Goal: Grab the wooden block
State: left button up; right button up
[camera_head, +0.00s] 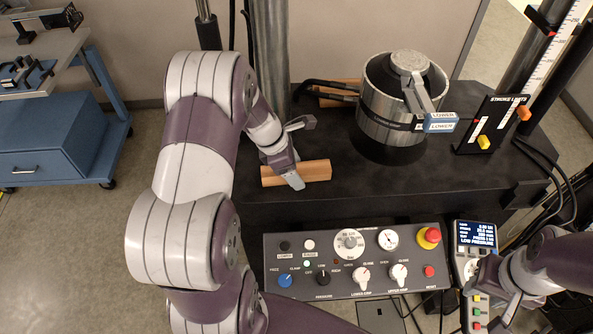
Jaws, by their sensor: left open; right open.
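A wooden block (312,171) lies on the black machine table, near its front edge. My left gripper (296,152) is open at this block. One finger reaches down across the block's front side and hides part of it; the other is beyond its back side. I cannot tell whether the fingers touch it. A second wooden block (338,93) lies further back, beside the metal cylinder and partly hidden by black hoses. My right gripper (492,292) is open at the lower right, by the pendant, and partly cut off from clear view by its own arm.
A metal cylinder (385,122) with a lever labelled LOWER stands right of the blocks. A control panel (330,262) with knobs and a red button is in front. A pendant with a screen (476,236) and a stroke limits plate (490,124) are at right. A steel column (270,50) rises behind.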

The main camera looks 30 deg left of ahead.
pick_arm(q)
jog(key=shift+a, duration=0.1)
jog(key=c, duration=1.1)
